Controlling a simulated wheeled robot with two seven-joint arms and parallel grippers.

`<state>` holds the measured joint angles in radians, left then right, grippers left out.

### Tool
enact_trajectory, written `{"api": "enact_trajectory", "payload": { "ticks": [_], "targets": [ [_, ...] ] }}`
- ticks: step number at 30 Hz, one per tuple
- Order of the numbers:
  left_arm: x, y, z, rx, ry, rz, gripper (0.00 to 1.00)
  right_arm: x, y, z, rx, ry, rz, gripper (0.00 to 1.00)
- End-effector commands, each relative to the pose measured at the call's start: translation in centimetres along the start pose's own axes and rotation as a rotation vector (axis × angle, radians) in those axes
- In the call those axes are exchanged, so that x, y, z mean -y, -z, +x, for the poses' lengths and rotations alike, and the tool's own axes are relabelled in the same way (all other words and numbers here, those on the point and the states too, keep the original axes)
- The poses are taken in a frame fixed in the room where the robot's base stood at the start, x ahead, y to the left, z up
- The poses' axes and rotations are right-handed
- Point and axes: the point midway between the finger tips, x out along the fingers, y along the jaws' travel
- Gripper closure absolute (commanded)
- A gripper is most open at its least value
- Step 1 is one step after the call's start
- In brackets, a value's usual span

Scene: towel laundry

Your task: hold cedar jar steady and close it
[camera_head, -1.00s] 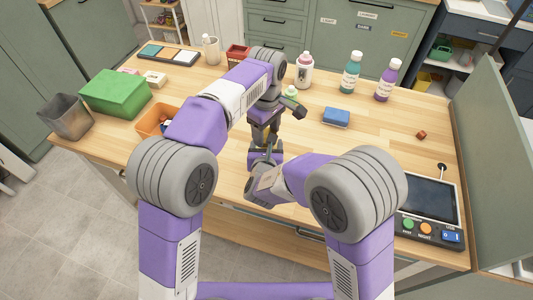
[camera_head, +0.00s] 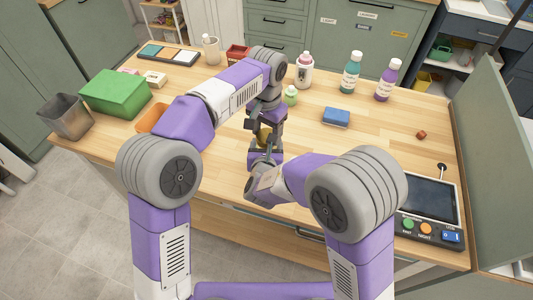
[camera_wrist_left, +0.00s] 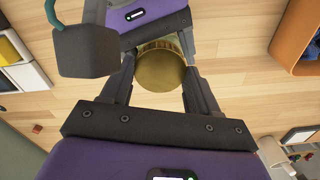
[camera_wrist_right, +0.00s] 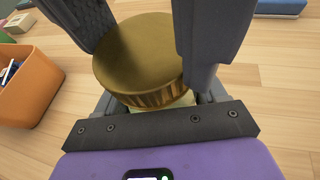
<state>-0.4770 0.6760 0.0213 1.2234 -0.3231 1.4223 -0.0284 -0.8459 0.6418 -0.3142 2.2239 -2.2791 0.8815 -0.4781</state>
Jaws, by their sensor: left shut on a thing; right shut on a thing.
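The cedar jar has a round brass-coloured lid (camera_wrist_right: 140,55), and part of its pale body (camera_wrist_right: 165,105) shows under the lid in the right wrist view. The lid also shows from above in the left wrist view (camera_wrist_left: 160,66). My left gripper (camera_wrist_left: 160,85) comes from above and is shut on the lid, one finger on each side. My right gripper (camera_wrist_right: 155,98) is low beside the jar and shut on its body. In the head view the arms mostly hide the jar. I cannot tell how tightly the lid sits.
An orange bin (camera_wrist_right: 28,88) stands left of the jar in the right wrist view. A control panel (camera_head: 430,205) lies at the right front. The table between is clear.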

Motion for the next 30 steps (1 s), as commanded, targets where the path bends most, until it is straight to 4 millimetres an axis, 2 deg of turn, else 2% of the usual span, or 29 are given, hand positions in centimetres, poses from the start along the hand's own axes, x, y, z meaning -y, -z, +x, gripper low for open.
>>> {"api": "enact_trajectory", "payload": {
  "ticks": [8, 9, 14, 23, 30],
  "targets": [
    [-0.1, 0.0, 0.0, 0.000, -0.001, 0.014, 0.76, 0.0, 0.0, 0.0, 0.001, 0.000, 0.000, 1.00],
    [-0.1, 0.0, 0.0, 0.000, -0.001, 0.014, 0.38, 0.0, 0.0, 0.0, 0.001, 0.000, 0.000, 1.00],
    [0.0, 0.0, 0.0, 0.000, -0.001, 0.013, 0.14, 0.0, 0.0, 0.0, 0.001, 0.000, 0.000, 1.00],
    [0.0, 0.0, -0.2, -0.001, 0.000, 0.011, 0.14, 0.0, -0.1, 0.0, 0.001, 0.000, 0.000, 1.00],
    [0.0, 0.1, -3.3, -0.003, 0.000, 0.010, 0.14, 0.0, 0.0, 0.0, 0.001, 0.001, 0.001, 1.00]
  ]
}}
